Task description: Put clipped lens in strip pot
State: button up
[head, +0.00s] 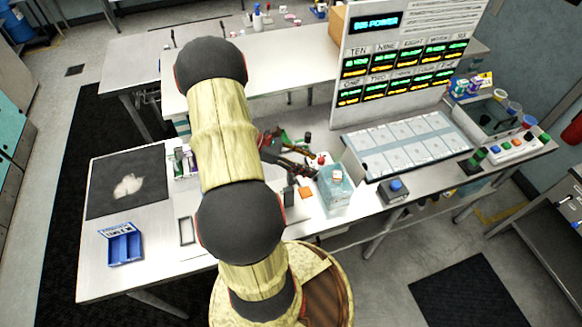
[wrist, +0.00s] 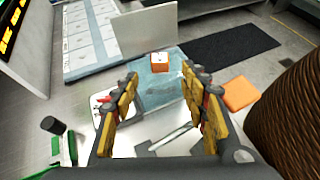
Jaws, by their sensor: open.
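My gripper (wrist: 161,76) is open, its two yellow-and-black fingers apart with nothing seen held between them. In the head view my gripper (head: 312,170) points right, close to a clear teal container (head: 336,198). The container also shows beyond the fingertips in the wrist view (wrist: 158,92). A small orange block with a white top (wrist: 161,63) shows at the container's far part; it appears in the head view too (head: 337,176). I cannot tell for sure which thing is the clipped lens or which is the strip pot.
An orange square (wrist: 240,93) lies right of the fingers. A white piece with a red knob (wrist: 103,101) is left. A black-capped green item (wrist: 58,140) stands nearer. A blue open box (head: 124,247) and a dark mat (head: 128,183) lie on the table's left.

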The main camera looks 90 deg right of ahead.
jog(key=w+a+r+t+h, duration=0.1)
jog(key=w+a+r+t, duration=0.3)
jog(key=w, duration=0.6)
jog(key=w+a+r+t+h, duration=0.1)
jog(key=w+a+r+h, duration=0.1)
jog(key=w+a+r, duration=0.5)
jog(key=w+a+r+t+h, duration=0.1)
jog(key=w+r+t, duration=0.25)
jog(key=w, duration=0.85)
jog(key=w+a+r+t+y, duration=0.1)
jog(key=w+a+r+t, duration=0.1)
jog(key=a, duration=0.8)
jog(key=w+a+r+t+y, duration=0.1)
jog(key=w+a+r+t, duration=0.2)
jog(key=a+r, duration=0.3)
jog(key=w+a+r+t+y, duration=0.1)
jog(key=a+r+t, duration=0.3)
jog(key=a, duration=1.1)
jog(key=shift+w+a+n, duration=0.2)
jog(key=shift+w+n, duration=0.1)
jog(key=shift+w, duration=0.35)
notch_tip(320, 180, down, 14)
jog(key=b, duration=1.4)
jog(key=shift+f+b, duration=0.25)
jog(key=shift+b, duration=0.1)
